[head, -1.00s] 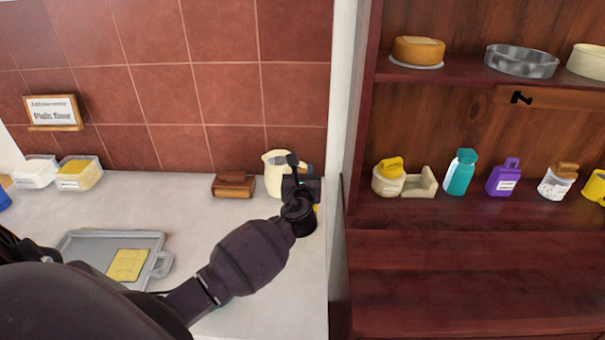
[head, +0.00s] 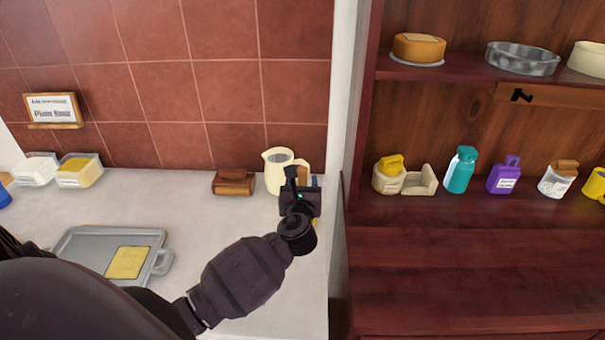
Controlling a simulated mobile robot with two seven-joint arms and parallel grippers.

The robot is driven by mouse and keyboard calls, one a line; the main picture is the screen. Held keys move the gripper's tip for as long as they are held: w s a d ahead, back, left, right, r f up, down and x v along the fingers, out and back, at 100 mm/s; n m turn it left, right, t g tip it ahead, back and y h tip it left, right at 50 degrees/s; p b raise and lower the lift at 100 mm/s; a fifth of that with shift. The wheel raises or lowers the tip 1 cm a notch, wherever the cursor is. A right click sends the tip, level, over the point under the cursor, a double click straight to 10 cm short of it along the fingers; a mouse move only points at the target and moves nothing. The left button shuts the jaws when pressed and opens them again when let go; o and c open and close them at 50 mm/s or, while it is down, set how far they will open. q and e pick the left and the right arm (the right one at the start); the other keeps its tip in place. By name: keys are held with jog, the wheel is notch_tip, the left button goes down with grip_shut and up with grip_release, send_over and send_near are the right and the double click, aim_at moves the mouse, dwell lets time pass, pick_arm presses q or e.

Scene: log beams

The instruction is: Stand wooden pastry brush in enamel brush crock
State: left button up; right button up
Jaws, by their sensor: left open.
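My left gripper (head: 303,187) is open at the right end of the pale counter, in front of a cream jug-like vessel (head: 276,174). I cannot tell whether this vessel is the enamel brush crock. A tan, wood-coloured piece (head: 304,171) shows at its right side, partly behind the gripper; I cannot tell whether it is the pastry brush or a handle. A small blue item and a bit of yellow show around the gripper, mostly hidden by it. No clear brush is visible. My right gripper is not in view.
A wooden box (head: 234,182) sits left of the vessel. A grey tray (head: 85,242) with a yellow card lies at the front left, and two tubs (head: 80,171) stand behind it. A white wall edge and a dark red shelf unit (head: 450,250) bound the counter's right side.

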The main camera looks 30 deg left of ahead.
pick_arm(q)
jog(key=v, duration=0.6)
jog(key=shift+s, duration=0.2)
jog(key=shift+d, duration=0.15)
